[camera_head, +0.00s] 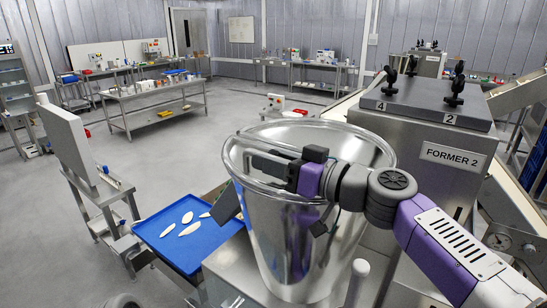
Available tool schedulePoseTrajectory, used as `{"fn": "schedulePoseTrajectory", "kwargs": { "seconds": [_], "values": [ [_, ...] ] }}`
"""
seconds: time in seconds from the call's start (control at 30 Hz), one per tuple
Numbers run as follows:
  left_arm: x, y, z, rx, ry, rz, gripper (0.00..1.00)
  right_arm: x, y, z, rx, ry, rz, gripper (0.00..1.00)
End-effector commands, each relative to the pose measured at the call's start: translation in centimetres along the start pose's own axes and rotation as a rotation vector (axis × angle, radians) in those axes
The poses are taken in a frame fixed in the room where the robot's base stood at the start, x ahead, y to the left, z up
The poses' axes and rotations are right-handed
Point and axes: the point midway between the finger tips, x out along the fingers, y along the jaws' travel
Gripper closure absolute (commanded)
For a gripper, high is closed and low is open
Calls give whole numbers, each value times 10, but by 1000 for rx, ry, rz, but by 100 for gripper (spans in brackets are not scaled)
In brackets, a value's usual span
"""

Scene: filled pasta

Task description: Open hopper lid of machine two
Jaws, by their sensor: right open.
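The machine labelled FORMER 2 (453,156) stands at the right, a steel box with a dark top plate. Its large shiny steel hopper (290,255) stands in front of it, with a wide round rim. A clear, ring-edged lid (345,130) appears to lie across the hopper's mouth; I cannot tell whether it is fully seated. My right gripper (256,160) is open, pointing left over the near left part of the rim, with its wrist across the hopper. I cannot tell whether its fingers touch the lid. My left gripper is out of view.
A blue tray (170,246) with several pale pasta pieces is left of the hopper. A pale upright panel on a stand (68,142) is further left. A pale rounded post (358,282) stands close to the hopper's near right side. Benches stand at the back; the grey floor between is open.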

Motion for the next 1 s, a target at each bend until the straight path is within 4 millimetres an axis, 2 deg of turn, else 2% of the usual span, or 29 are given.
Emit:
{"fn": "schedulePoseTrajectory", "kwargs": {
  "seconds": [0.27,0.53,1.0],
  "values": [
    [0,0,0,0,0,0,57,2,0,0,0,0,1,58],
    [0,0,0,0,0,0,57,2,0,0,0,0,-1,99],
    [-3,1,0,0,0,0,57,7,-4,-2,22,-4,-15,100]
  ]
}}
